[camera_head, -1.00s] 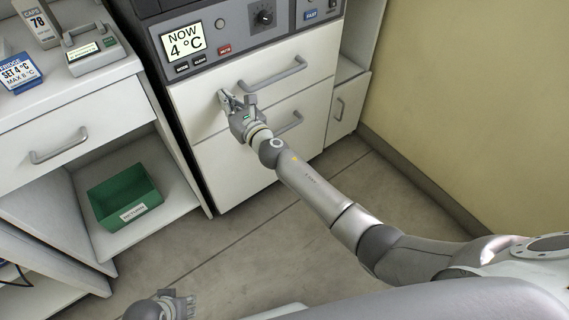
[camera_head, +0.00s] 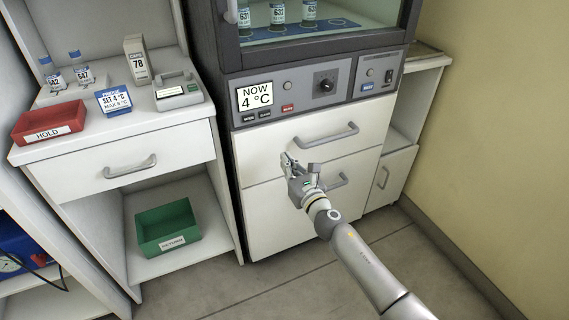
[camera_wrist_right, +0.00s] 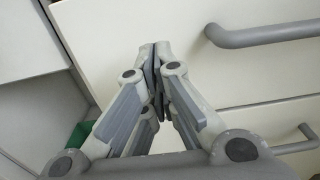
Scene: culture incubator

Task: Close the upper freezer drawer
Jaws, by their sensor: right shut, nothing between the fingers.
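The upper drawer (camera_head: 268,151) is a white front with a grey bar handle (camera_head: 325,134), just below the control panel. Its front looks flush or nearly flush with the lower drawer (camera_head: 275,220); I cannot tell whether a small gap remains. My right gripper (camera_head: 287,158) is shut and empty, its fingertips at the upper drawer's front, left of and below the handle. In the right wrist view, the closed fingertips (camera_wrist_right: 154,50) point at the white drawer front (camera_wrist_right: 185,70), with the handle (camera_wrist_right: 265,34) to their right. Contact is unclear. My left gripper is out of view.
The control panel (camera_head: 310,88) reads 4 °C, under a glass-fronted chamber with vials. At left, a white cabinet (camera_head: 110,135) carries a red HOLD tray (camera_head: 48,122); a green bin (camera_head: 167,228) sits on its lower shelf. Floor (camera_head: 205,290) is clear in front. A yellow wall (camera_head: 490,120) bounds the right.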

